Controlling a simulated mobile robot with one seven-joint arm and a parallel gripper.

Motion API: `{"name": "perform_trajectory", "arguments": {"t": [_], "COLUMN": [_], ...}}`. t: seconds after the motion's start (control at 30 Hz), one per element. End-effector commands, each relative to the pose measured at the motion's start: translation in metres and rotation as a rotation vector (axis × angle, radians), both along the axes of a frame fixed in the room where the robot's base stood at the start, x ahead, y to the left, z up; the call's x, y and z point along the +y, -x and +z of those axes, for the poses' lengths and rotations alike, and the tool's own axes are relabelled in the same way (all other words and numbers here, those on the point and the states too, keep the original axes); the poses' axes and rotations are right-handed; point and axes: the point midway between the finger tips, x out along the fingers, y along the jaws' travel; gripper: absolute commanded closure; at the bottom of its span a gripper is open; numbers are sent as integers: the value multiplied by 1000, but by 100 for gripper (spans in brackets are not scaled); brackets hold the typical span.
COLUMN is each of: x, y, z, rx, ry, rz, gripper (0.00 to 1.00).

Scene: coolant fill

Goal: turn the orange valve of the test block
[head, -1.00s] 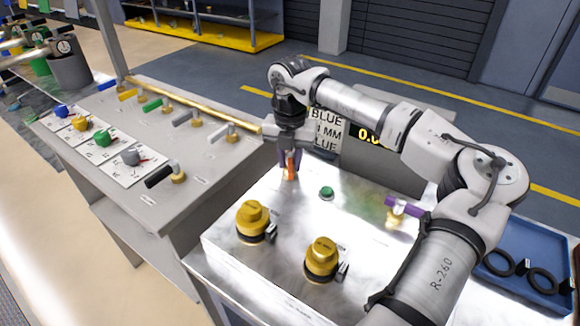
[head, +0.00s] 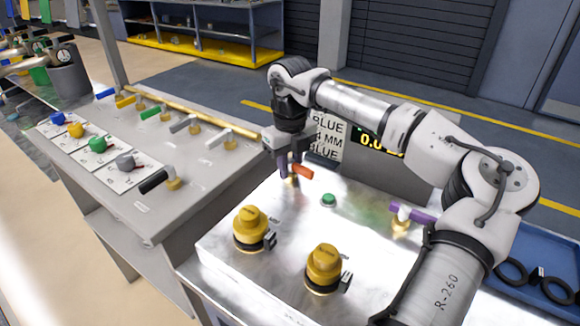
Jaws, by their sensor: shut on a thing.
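The orange valve (head: 302,171) stands at the back left of the metal test block (head: 222,265). Its orange handle points to the right and a little toward me, and its brass base shows below. My gripper (head: 288,168) reaches down from above and is shut on the orange valve. The fingers hide the handle's left part. A purple-handled valve (head: 412,213) stands at the right of the block, apart from my gripper.
Two brass knobs (head: 250,228) (head: 323,267) stand at the block's front. A green button (head: 328,200) sits mid-block. Behind are a sign (head: 327,135) and a display (head: 372,141). A bench (head: 200,170) with coloured valves is left, a blue tray (head: 530,255) right.

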Motion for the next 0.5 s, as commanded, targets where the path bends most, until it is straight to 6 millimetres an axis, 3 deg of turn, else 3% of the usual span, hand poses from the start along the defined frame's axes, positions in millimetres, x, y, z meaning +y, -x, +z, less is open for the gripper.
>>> {"name": "perform_trajectory", "arguments": {"t": [0.5], "x": [0], "y": [0], "z": [1], "rx": [-2], "ry": [-1], "rz": [117], "gripper": [100]}}
